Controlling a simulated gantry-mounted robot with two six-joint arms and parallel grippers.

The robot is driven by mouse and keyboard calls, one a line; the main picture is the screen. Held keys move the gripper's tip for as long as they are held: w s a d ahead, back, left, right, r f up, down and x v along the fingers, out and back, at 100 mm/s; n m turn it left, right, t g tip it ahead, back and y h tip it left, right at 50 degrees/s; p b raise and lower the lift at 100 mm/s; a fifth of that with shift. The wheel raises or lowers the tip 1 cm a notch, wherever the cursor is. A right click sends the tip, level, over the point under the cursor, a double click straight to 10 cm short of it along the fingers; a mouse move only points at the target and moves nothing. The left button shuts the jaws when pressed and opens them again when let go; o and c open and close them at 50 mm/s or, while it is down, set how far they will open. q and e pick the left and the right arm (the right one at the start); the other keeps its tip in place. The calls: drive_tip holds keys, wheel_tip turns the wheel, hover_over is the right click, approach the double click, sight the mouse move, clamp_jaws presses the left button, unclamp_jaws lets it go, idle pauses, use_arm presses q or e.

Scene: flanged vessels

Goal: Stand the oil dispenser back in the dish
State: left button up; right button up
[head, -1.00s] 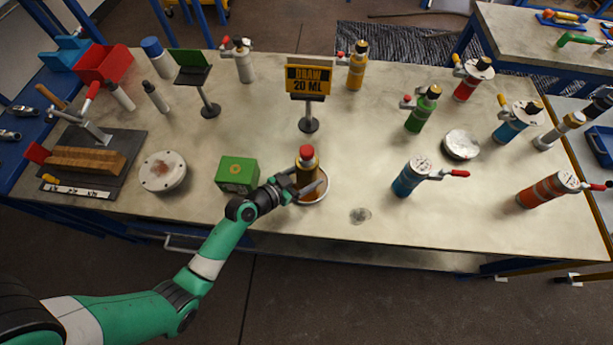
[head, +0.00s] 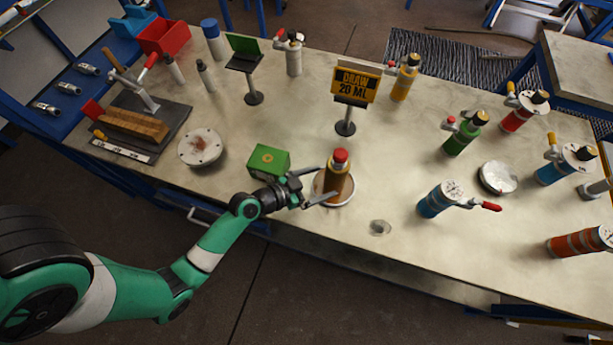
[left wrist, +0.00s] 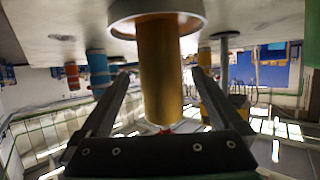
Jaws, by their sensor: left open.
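The oil dispenser (head: 337,172), an amber bottle with a dark collar and red cap, stands upright in the shallow round dish (head: 345,202). My left gripper (head: 318,186) is open at the left of the dispenser, its fingers reaching toward either side of it. In the left wrist view the picture is upside down. The amber dispenser (left wrist: 160,75) lies between the two spread finger lines (left wrist: 158,85), with gaps on both sides, and its base is at the grey dish (left wrist: 120,12). My right gripper is not in view.
A green box (head: 269,160) is close behind my left wrist. A yellow "DRAW 20 ML" sign (head: 356,85) stands behind the dispenser. The bench front is mostly free.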

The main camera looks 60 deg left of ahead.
use_arm(q)
drive_tip(key=v, duration=0.6)
drive_tip(key=shift+r, duration=0.15)
drive_tip(key=w+d+r+m+t, duration=0.1)
drive_tip(key=w+r+t, duration=0.1)
drive_tip(key=w+r, duration=0.5)
drive_tip(key=w+d+r+m+t, duration=0.1)
drive_tip(key=w+r+t, duration=0.1)
drive_tip(key=r, duration=1)
drive_tip(key=w+r+m+t, duration=0.1)
drive_tip(key=w+r+t, duration=0.1)
drive_tip(key=w+r, duration=0.5)
drive_tip(key=s+d+r+t, duration=0.2)
drive_tip(key=s+d+r, duration=0.1)
drive_tip(key=r, duration=0.8)
drive_tip(key=s+d+r+n+t+h, duration=0.1)
drive_tip(key=s+d+r+t, duration=0.1)
drive_tip(key=r, duration=1)
drive_tip(key=s+d+r+n+t, duration=0.1)
drive_tip(key=s+d+r+t, duration=0.2)
drive_tip(key=r, duration=0.9)
drive_tip(key=s+t, duration=0.1)
drive_tip(key=s, duration=0.2)
drive_tip(key=shift+d+h, duration=0.35)
drive_tip(key=shift+h, duration=0.05)
